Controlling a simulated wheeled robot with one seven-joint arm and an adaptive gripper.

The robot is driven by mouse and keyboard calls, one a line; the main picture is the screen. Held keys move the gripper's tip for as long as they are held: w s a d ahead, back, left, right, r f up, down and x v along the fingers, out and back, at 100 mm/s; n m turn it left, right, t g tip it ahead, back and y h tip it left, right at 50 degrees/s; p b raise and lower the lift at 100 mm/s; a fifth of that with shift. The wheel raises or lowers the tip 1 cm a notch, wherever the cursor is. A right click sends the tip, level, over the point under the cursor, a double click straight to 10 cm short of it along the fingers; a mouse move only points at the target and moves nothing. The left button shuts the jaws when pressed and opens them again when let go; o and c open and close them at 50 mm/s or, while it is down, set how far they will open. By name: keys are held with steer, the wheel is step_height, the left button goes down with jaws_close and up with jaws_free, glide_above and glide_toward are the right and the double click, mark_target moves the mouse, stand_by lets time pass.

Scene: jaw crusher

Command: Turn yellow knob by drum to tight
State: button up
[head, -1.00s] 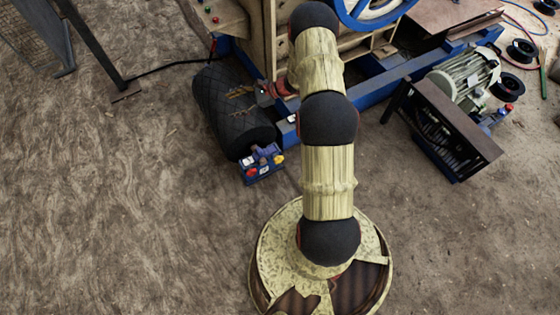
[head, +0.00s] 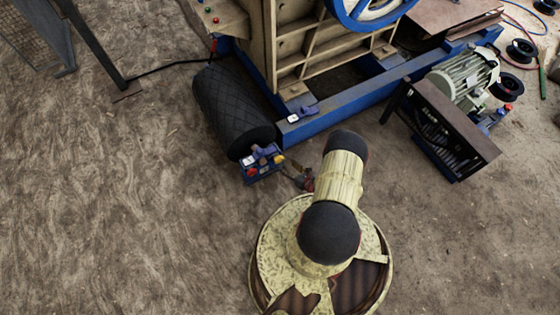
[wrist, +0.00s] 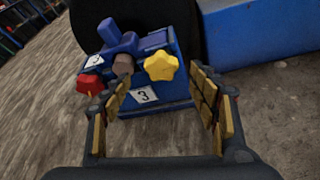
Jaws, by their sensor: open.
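The yellow knob (head: 279,159) sits on the blue box at the near end of the dark drum (head: 228,105). In the wrist view the yellow knob (wrist: 161,66) is star-shaped and stands on the box front, above a label reading 3. My gripper (wrist: 162,78) is open and empty, with a finger on each side of the knob's line of view. The knob appears beyond the fingertips; I cannot tell the exact gap. In the head view my gripper (head: 303,180) is low, just right of the blue box (head: 262,174).
A red knob (wrist: 90,84), a brown-grey knob (wrist: 122,64) and a blue lever (wrist: 118,38) share the box. The crusher's blue base beam (head: 350,103) lies behind. A motor unit (head: 468,75) stands at right.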

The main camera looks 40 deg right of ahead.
mark_target(279, 160)
steer(key=b+x, duration=0.1)
steer(key=x, duration=0.1)
steer(key=b+x, duration=0.1)
steer(key=x, duration=0.4)
steer(key=shift+w+f+b, duration=0.15)
steer(key=shift+f+b, duration=0.25)
steer(key=shift+f, duration=0.05)
steer(key=shift+c, duration=1.3)
steer(key=c, duration=0.9)
